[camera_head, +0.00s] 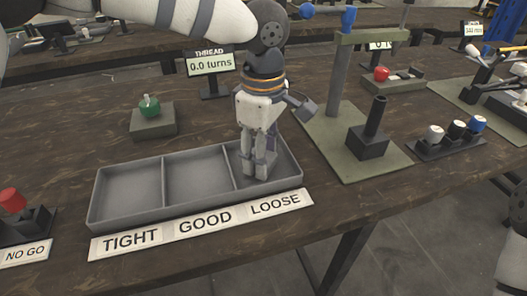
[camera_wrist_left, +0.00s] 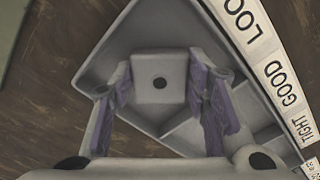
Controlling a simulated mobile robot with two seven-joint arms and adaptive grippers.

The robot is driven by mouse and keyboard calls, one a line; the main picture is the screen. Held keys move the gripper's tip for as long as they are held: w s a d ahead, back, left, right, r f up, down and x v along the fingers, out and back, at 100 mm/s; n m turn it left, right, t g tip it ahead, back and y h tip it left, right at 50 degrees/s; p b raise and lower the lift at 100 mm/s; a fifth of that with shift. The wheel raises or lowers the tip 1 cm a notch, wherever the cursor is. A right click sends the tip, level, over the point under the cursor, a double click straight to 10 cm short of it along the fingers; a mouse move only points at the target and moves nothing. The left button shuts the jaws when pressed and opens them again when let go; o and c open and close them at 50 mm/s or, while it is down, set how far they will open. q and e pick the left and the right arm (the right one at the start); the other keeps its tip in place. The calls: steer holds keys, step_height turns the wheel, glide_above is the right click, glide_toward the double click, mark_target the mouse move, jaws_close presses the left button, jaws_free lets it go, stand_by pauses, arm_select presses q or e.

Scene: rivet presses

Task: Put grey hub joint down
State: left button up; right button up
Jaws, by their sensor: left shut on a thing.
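The grey hub joint (camera_wrist_left: 160,78), a light block with a dark round hole, sits between the two fingers of my left gripper (camera_wrist_left: 160,95) in the left wrist view. In the head view my left gripper (camera_head: 259,172) points down into the right compartment, behind the LOOSE label, of the grey three-part tray (camera_head: 131,186). It is shut on the joint, low in that compartment. The fingers mostly hide the joint in the head view, and I cannot tell whether it touches the tray floor. My right gripper is out of view.
The TIGHT and GOOD compartments look empty. A green part (camera_head: 149,106) on a block stands behind the tray, near the thread display (camera_head: 210,64). A press stand (camera_head: 338,75) is to the right. A red-topped NO GO gauge (camera_head: 12,203) is at the left.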

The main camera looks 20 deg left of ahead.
arm_select(q)
steer(key=shift+f, duration=0.1)
steer(key=o, duration=1.3)
steer(key=shift+c, duration=0.2)
step_height(320, 180, up, 12)
steer(key=shift+r, duration=0.2)
